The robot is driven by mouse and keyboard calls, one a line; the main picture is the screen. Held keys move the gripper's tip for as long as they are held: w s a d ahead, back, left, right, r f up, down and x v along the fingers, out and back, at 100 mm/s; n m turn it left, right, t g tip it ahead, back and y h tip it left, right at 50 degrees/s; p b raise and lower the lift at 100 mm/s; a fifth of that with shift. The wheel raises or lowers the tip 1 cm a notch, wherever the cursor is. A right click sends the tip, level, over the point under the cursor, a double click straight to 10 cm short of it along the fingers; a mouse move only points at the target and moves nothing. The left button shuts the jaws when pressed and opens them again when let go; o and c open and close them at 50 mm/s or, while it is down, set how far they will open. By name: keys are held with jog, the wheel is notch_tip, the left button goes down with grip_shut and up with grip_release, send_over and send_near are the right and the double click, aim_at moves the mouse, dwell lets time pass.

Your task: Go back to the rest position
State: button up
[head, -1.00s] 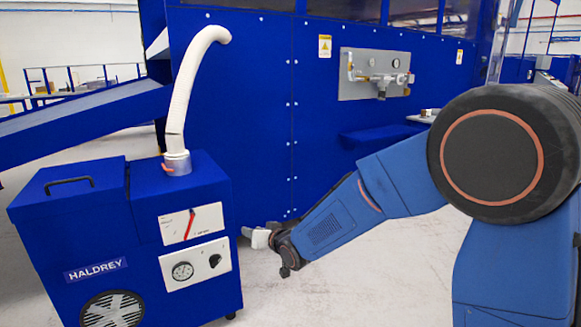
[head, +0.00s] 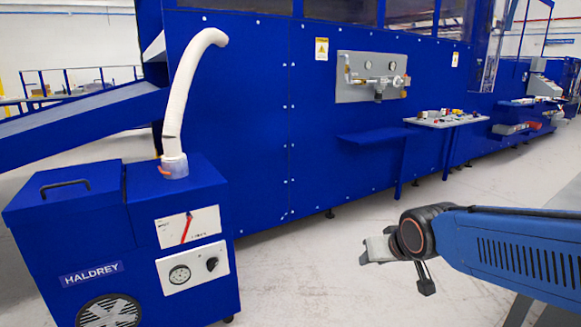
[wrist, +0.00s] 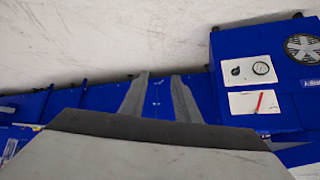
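My gripper (head: 367,252) is at the right of the head view, over the pale floor and in front of the long blue machine. It points left, toward the blue HALDREY unit, with clear space between them. In the wrist view my gripper (wrist: 160,76) shows two grey fingers spread apart with nothing between them. My blue arm reaches in from the right edge of the head view.
The blue HALDREY unit (head: 80,235) with a white hose (head: 185,95) stands at left. The long blue machine (head: 240,110) carries a valve panel (head: 372,78). A grey shelf with small parts (head: 445,122) is behind my arm. The floor (head: 300,270) between is clear.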

jog(key=s+d+f+g, duration=0.1)
jog(key=s+d, duration=0.3)
jog(key=s, duration=0.6)
jog(key=s+d+f+m+g+h, duration=0.1)
jog(key=s+d, duration=0.3)
jog(key=s, duration=0.6)
jog(key=shift+s+d+g, duration=0.15)
jog(key=shift+s+g, duration=0.05)
jog(key=shift+g, duration=0.4)
jog(key=shift+f, duration=0.1)
dwell(0.3)
